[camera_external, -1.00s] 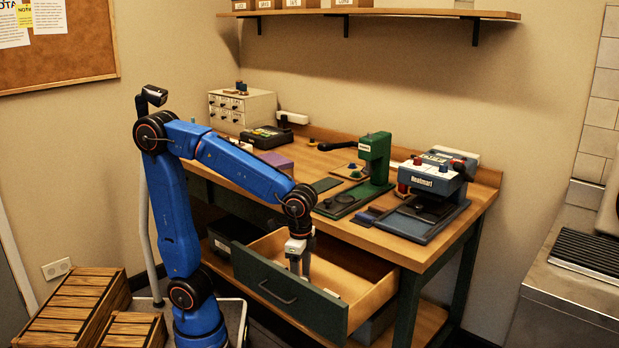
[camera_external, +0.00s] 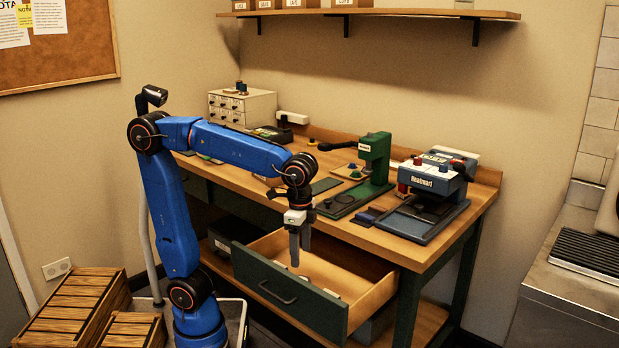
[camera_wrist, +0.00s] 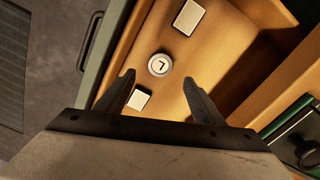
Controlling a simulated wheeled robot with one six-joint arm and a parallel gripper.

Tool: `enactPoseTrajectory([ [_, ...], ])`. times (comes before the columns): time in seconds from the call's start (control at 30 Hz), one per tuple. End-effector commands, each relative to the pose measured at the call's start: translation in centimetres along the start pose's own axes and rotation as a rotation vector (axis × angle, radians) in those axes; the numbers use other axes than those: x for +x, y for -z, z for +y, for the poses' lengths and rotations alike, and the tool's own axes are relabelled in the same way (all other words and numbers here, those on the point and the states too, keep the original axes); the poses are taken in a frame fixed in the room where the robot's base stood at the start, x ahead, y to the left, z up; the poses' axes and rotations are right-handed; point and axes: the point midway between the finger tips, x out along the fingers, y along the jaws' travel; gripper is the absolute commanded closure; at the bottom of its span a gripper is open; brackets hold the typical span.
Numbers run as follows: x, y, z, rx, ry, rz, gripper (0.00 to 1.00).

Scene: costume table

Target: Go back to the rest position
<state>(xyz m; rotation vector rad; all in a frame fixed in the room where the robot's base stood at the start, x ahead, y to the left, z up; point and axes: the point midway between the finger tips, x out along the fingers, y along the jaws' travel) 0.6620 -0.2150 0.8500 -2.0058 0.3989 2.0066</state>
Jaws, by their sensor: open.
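My gripper (camera_external: 300,249) hangs pointing down above the open drawer (camera_external: 291,306) of the wooden table. Its fingers are apart and empty. In the wrist view, my gripper (camera_wrist: 160,90) is over the drawer floor, with a round white piece marked "L" (camera_wrist: 160,65) lying just beyond and between the fingertips. A white square piece (camera_wrist: 189,17) lies farther in, and another white square piece (camera_wrist: 139,98) lies beside the left finger. None of these touches the fingers as far as I can tell.
A green press (camera_external: 375,160) and a heat press (camera_external: 432,185) stand on the table (camera_external: 420,249). A small drawer cabinet (camera_external: 242,108) stands at the back left. Wooden crates (camera_external: 78,302) are on the floor at the left.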

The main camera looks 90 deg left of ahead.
Motion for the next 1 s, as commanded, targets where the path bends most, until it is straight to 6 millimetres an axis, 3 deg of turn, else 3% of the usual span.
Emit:
enactPoseTrajectory([
  [0.23,-2.8,0.0,0.0,0.000,0.000,0.001,0.38],
  [1.0,8.6,0.0,0.0,0.000,0.000,-0.002,0.38],
])
